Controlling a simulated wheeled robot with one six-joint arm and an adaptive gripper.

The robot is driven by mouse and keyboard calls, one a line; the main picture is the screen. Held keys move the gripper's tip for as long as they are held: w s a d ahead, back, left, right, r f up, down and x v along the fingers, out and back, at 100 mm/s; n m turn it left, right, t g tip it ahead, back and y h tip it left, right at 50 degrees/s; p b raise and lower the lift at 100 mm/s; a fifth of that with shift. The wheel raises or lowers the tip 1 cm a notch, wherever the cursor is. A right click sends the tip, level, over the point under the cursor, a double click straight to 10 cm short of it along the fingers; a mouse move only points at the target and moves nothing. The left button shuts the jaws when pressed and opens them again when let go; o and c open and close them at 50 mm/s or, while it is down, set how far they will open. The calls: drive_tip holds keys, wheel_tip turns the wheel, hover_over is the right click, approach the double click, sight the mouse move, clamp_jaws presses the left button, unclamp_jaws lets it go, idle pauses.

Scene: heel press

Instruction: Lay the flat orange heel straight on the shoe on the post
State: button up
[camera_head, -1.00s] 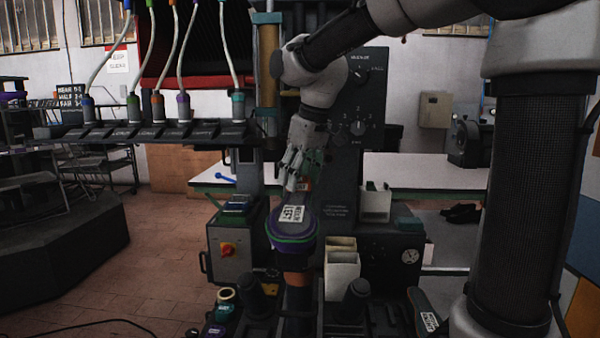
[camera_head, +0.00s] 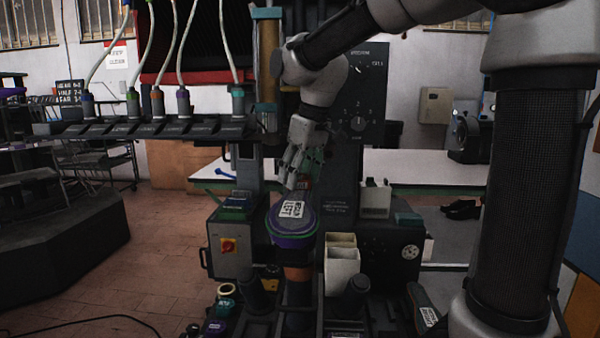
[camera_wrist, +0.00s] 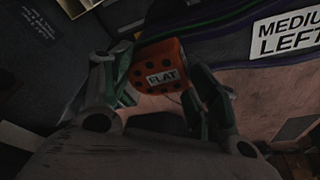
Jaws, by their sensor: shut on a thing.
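The orange heel (camera_wrist: 158,66), labelled FLAT and dotted with dark holes, is between the two fingers of my gripper (camera_wrist: 160,85) in the wrist view. The fingers are shut on it. In the head view my gripper (camera_head: 290,182) points down just above the shoe (camera_head: 292,228), which sits sole up on the post (camera_head: 298,285). The shoe is purple with a green line and a white label reading MEDIUM LEFT; it also shows in the wrist view (camera_wrist: 230,40). The heel is beside the shoe's edge there; I cannot tell whether they touch.
A cream bin (camera_head: 342,268) stands right of the post. Dark upright stubs (camera_head: 252,292) stand near its foot. A grey box with a red switch (camera_head: 228,245) is at left. A rack with hoses (camera_head: 160,130) hangs at upper left, and a dark column (camera_head: 345,190) stands behind.

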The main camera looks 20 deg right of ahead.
drive_tip(key=shift+f, duration=0.1)
drive_tip(key=o, duration=1.1)
drive_tip(key=v, duration=1.2)
drive_tip(key=shift+w, duration=0.1)
drive_tip(key=s+d+f+m, duration=0.2)
drive_tip(key=s+d+f, duration=0.2)
drive_tip(key=s, duration=0.3)
drive_tip(key=s+d+f+m+t+h, duration=0.1)
drive_tip(key=s+d+f+m, duration=0.1)
drive_tip(key=s+d+f, duration=0.2)
drive_tip(key=s+d+f+m, duration=0.2)
drive_tip(key=s+d+f, duration=0.3)
drive_tip(key=s+f, duration=0.4)
drive_tip(key=shift+s+d+t+h, duration=0.1)
drive_tip(key=shift+s+t+h, duration=0.2)
drive_tip(key=shift+s, duration=0.35)
